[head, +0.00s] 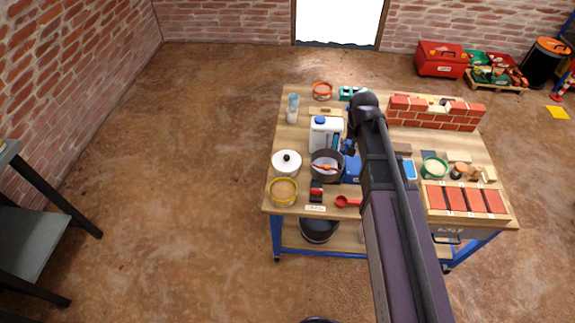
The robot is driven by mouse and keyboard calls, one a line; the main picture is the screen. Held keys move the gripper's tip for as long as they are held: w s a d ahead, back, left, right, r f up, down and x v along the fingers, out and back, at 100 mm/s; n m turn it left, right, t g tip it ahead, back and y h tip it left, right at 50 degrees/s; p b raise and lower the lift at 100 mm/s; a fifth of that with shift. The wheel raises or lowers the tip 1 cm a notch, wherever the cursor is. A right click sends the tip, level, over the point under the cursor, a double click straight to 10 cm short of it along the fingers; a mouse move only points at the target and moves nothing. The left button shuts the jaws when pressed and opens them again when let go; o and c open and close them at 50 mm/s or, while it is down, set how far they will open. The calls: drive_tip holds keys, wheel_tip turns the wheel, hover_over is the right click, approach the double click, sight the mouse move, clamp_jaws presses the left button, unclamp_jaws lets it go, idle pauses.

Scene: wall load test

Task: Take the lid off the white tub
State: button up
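A round white tub (286,170) stands near the left edge of the workbench. A white lid (281,158) with a black knob appears to sit on top of it. My arm reaches from the lower right up over the middle of the bench, to the right of the tub. A small dark part beside the white jug may belong to my gripper, but it is too small and too covered by the arm to tell. My fingertips cannot be made out. Nothing of mine touches the tub or its lid in this view.
Near the tub are a dark pot (327,166), a white jug with a blue cap (326,134), a yellow-rimmed bowl (283,190), a clear bottle (292,108) and a red scoop (347,201). A brick wall (435,113) stands at back right.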

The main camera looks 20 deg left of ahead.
drive_tip(key=w+a+f+b, duration=0.1)
drive_tip(key=a+f+b, duration=0.1)
drive_tip(key=a, duration=1)
drive_tip(key=w+a+f+b, duration=0.2)
drive_tip(key=a+f, duration=0.1)
drive_tip(key=a, duration=0.9)
drive_tip(key=shift+a+f+t+b, duration=0.2)
drive_tip(key=shift+t+b, duration=0.1)
drive_tip(key=shift+b, duration=0.05)
drive_tip(key=shift+w+f, duration=0.1)
drive_tip(key=shift+f, duration=0.05)
drive_tip(key=b, duration=0.8)
hover_over(287, 156)
drive_tip(key=s, duration=0.1)
drive_tip(key=f, duration=0.8)
drive_tip(key=shift+s+a, duration=0.1)
drive_tip(key=shift+a, duration=0.1)
drive_tip(key=shift+f+b, duration=0.15)
drive_tip(key=shift+b, duration=0.15)
drive_tip(key=shift+w+d+f+b, duration=0.1)
drive_tip(key=shift+w+f+b, duration=0.05)
drive_tip(key=shift+f+b, duration=0.7)
drive_tip(key=shift+w+f+b, duration=0.2)
drive_tip(key=shift+f+b, duration=0.65)
drive_tip(key=shift+w+d+f+b, duration=0.1)
drive_tip(key=shift+w+f+b, duration=0.05)
drive_tip(key=shift+f+b, duration=0.7)
drive_tip(key=shift+c, duration=0.2)
